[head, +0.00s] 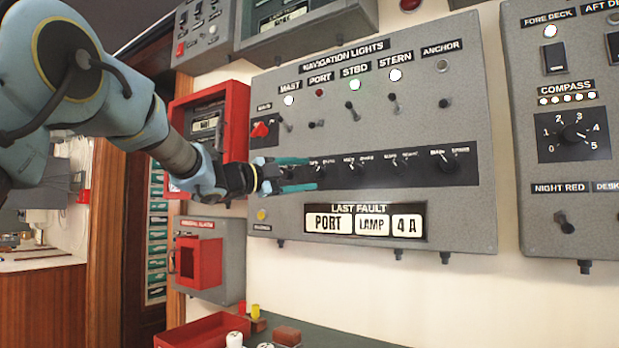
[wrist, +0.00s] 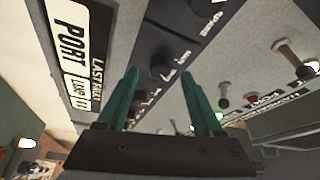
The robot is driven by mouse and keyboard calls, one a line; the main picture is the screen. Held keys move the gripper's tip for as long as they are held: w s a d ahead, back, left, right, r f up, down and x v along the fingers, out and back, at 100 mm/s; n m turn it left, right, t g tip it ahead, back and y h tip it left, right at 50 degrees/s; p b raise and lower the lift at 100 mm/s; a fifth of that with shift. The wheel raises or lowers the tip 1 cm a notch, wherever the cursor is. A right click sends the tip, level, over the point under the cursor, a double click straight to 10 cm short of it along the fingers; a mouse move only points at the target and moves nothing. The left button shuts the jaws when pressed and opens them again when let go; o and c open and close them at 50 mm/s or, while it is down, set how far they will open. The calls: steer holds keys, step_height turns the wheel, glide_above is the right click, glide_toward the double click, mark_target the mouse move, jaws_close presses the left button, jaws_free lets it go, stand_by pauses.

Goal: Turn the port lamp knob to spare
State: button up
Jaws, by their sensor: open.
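The grey navigation lights panel (head: 420,110) has a black strip with a row of small round knobs. My gripper (head: 314,173) is at the left part of this strip, its teal fingers open and pointing at the panel. In the wrist view, a dark knob (wrist: 160,57), apparently the port one, sits just beyond and between the two fingertips (wrist: 161,74). I see no contact. Another knob (wrist: 201,6) is at the top edge, with a "SPARE" label beside it. In the head view the fingers cover the port knob's area, so its setting is unclear.
Toggle switches (head: 353,111) stick out above the strip. The port indicator (head: 319,93) is dark red; the mast, starboard and stern ones are lit. The last fault plate (head: 364,221) reads "PORT LAMP 4 A". A red box (head: 199,262) and a red tray (head: 205,331) are below.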

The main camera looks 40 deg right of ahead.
steer(key=a+f+b, duration=0.1)
steer(key=a+b, duration=0.1)
steer(key=a, duration=0.6)
steer(key=shift+w+a, duration=0.15)
steer(key=shift+w, duration=0.3)
